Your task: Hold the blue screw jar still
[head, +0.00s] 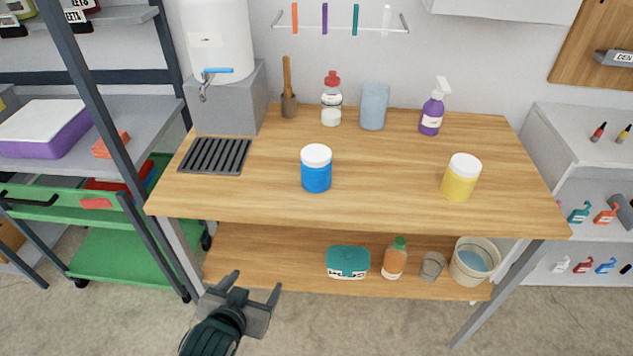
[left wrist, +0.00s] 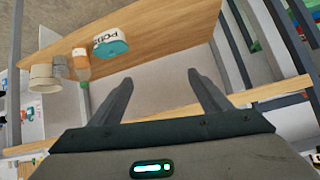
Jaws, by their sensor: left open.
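The blue screw jar (head: 316,171) with a white lid stands upright on the wooden tabletop, left of the middle in the head view. My left gripper (head: 254,281) is open and empty. It is low in front of the table, below the tabletop's front edge and left of the jar, well apart from it. In the left wrist view its two fingers (left wrist: 160,92) are spread with nothing between them, and the blue jar does not show there. My right gripper is not in view.
A yellow jar (head: 461,177) stands on the tabletop (head: 390,168) to the right. A spray bottle (head: 432,113), blue cup (head: 374,106), red-capped bottle (head: 331,101) and dispenser (head: 216,45) stand behind. The lower shelf (head: 265,262) holds a teal box (head: 347,262). Tabletop around the blue jar is clear.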

